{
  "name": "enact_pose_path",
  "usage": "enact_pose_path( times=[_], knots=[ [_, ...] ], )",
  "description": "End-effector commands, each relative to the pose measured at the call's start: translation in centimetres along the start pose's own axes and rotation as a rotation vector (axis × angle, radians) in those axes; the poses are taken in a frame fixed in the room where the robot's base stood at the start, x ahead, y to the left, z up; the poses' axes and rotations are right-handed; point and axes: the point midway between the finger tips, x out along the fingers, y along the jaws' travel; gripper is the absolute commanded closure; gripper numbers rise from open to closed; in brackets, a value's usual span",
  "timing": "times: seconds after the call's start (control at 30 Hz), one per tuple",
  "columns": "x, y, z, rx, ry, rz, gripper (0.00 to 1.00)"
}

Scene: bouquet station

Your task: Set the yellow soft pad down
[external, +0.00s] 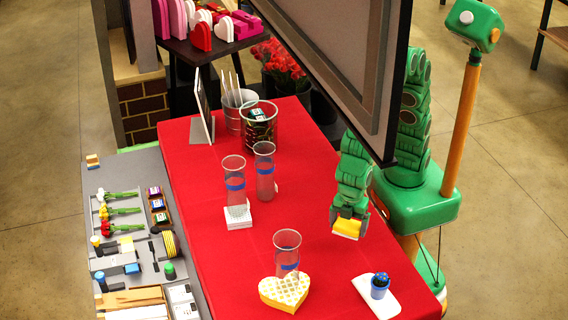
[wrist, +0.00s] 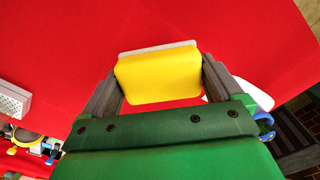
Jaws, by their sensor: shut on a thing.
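The yellow soft pad (wrist: 158,76) is between the two fingers of my gripper (wrist: 160,85) in the wrist view. A pale layer shows along its far edge. In the external view the yellow pad (external: 347,228) hangs under my green gripper (external: 348,215), over the right part of the red table (external: 330,270). My gripper is shut on the pad. Red cloth fills the wrist view beyond it. I cannot tell the exact gap between the pad and the cloth.
A glass (external: 287,252) stands on a yellow heart-shaped box (external: 285,292). Two tall glasses stand mid-table, one on a white block (external: 238,216). Red cloth around my gripper is clear.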

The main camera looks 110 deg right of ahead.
Motion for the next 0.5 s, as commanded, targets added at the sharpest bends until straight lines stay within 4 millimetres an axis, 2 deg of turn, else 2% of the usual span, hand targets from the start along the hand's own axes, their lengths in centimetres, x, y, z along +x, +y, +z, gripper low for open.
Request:
enact_pose_path(
  times=[0.2, 0.5],
  knots=[
    [2.1, 0.3, -1.6, 0.000, -0.004, 0.000, 0.37],
    [3.0, 0.5, -2.4, 0.000, -0.002, 0.000, 0.37]
  ],
)
